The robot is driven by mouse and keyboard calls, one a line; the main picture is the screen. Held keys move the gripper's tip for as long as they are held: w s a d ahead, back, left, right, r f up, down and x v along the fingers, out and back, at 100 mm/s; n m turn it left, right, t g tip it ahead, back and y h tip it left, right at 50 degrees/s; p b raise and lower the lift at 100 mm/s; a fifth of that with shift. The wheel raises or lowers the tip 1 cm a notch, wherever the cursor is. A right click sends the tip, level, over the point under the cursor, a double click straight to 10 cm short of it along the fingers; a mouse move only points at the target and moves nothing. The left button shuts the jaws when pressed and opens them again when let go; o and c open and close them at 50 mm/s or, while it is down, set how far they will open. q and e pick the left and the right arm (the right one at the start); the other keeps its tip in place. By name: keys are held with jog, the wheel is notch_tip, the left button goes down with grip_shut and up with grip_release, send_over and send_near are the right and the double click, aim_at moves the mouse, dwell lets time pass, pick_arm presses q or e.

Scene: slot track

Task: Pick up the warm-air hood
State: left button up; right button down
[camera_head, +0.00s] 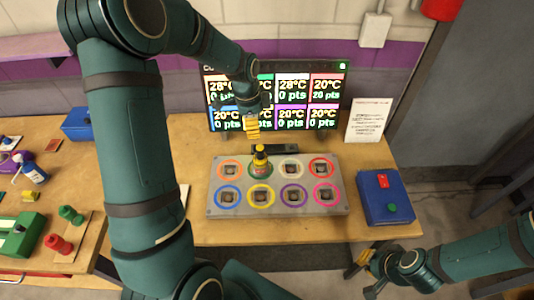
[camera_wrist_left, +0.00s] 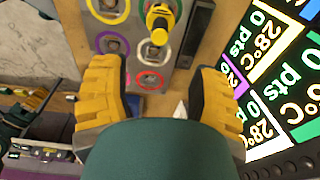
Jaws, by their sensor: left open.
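A yellow and black piece (camera_head: 260,157), which I take to be the warm-air hood, stands upright over the green-ringed slot at the back of the grey slot panel (camera_head: 214,208). It also shows in the left wrist view (camera_wrist_left: 159,20), beyond my fingertips. My left gripper (camera_head: 252,125) has yellow fingers and hangs above and slightly behind the piece, apart from it. In the left wrist view its fingers (camera_wrist_left: 156,72) are spread with nothing between them. My right gripper (camera_head: 366,270) is low at the right, beside the table's front edge, and its fingers are unclear.
A lit score screen (camera_head: 276,101) stands close behind the left gripper. A blue box (camera_head: 389,199) with red and green parts is right of the panel. A white sign (camera_head: 368,120) leans behind it. The left table (camera_head: 75,180) holds tools and red and green pieces.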

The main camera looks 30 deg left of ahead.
aim_at(261, 153)
pick_arm(q)
jog(key=f, duration=0.8)
jog(key=shift+d, duration=0.4)
jog(key=shift+w+d+f, duration=0.15)
jog(key=shift+w+f, duration=0.05)
jog(key=shift+f, duration=1.2)
jog(key=shift+w+d+f, duration=0.1)
jog(key=shift+w+f, duration=0.1)
jog(key=shift+f, duration=1.2)
jog(key=shift+c, duration=0.2)
grip_shut()
